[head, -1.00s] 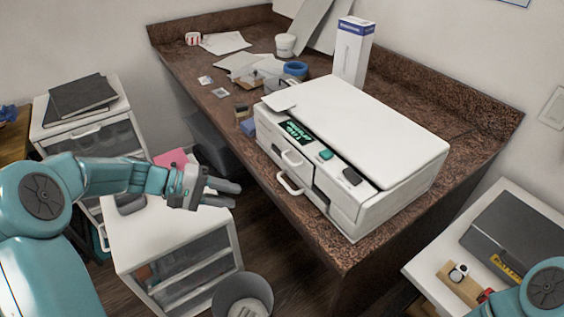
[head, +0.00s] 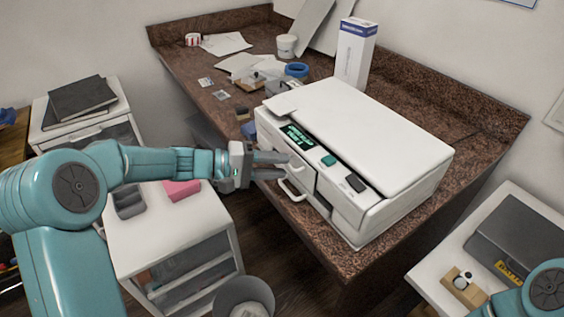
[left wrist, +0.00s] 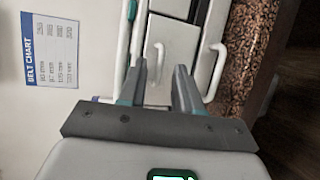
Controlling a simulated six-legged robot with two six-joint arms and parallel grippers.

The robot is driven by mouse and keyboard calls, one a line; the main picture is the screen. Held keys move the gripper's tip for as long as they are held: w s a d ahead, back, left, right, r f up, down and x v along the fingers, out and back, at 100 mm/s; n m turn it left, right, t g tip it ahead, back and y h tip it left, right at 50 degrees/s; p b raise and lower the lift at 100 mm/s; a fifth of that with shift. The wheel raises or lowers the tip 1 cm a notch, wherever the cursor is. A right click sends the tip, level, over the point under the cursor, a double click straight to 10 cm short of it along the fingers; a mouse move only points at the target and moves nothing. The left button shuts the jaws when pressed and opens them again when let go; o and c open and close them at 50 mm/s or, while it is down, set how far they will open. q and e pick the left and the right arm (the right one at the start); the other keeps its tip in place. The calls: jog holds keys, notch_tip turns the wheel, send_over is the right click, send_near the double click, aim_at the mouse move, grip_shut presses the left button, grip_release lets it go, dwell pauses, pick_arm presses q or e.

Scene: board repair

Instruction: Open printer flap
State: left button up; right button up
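The white printer (head: 370,130) stands on the brown speckled desk, lid closed. Its front has a flap panel (head: 303,178) with a small white handle, and a larger white handle (head: 291,190) lower down. My left gripper (head: 284,165) is at the left part of the printer front, its fingers pointing at the flap. In the left wrist view, the two fingers (left wrist: 163,80) are apart, with the small flap handle (left wrist: 156,56) ahead of and between them; the larger handle (left wrist: 213,72) is to the right. I cannot tell whether the fingers touch the flap. My right gripper is outside the views.
A drawer unit (head: 165,228) with a pink block (head: 182,190) stands below my left arm, beside a bin (head: 243,296). A blue and white box (head: 355,55) is behind the printer. A side table (head: 425,270) with a dark case is at right.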

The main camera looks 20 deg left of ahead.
pick_arm(q)
jog(key=shift+w+d, duration=0.3)
jog(key=shift+d, duration=0.4)
jog(key=shift+w+f, duration=0.1)
jog(key=shift+f, duration=0.05)
grip_shut()
dwell(0.8)
